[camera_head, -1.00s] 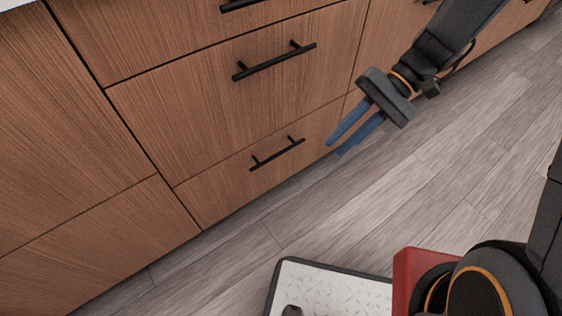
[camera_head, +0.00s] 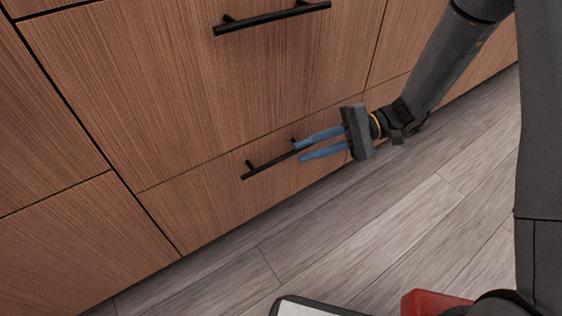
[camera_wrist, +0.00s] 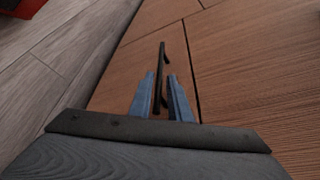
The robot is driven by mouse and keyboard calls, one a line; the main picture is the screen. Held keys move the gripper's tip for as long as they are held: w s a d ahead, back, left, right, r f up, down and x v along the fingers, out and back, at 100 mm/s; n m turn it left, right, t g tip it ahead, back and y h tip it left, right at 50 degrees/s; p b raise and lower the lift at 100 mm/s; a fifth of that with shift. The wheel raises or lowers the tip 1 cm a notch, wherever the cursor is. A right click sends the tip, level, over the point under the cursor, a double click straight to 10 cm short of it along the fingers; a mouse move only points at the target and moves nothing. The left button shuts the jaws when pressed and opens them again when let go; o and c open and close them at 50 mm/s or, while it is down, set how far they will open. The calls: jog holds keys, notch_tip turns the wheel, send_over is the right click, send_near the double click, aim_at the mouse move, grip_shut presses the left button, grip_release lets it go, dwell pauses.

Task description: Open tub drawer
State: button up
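The low wooden drawer (camera_head: 205,207) has a black bar handle (camera_head: 262,169) and sits at the bottom of the cabinet, its front flush with the panels around it. My gripper (camera_head: 299,152) has two blue fingers, open, at the right end of this handle in the head view. In the wrist view the black handle (camera_wrist: 160,68) runs up and away from between the blue fingertips of my gripper (camera_wrist: 162,76). A gap shows between the fingers. I cannot tell whether either finger touches the bar.
A taller drawer (camera_head: 240,90) with its own black handle (camera_head: 272,17) lies above. Grey plank floor (camera_head: 400,220) is clear in front of the cabinet. A red object shows in the wrist view's corner (camera_wrist: 25,6).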

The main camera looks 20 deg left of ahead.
aim_at(287, 157)
jog(key=b+x, duration=0.3)
jog(key=x, duration=0.4)
jog(key=shift+s+a, duration=0.1)
jog(key=shift+a, duration=0.05)
grip_shut()
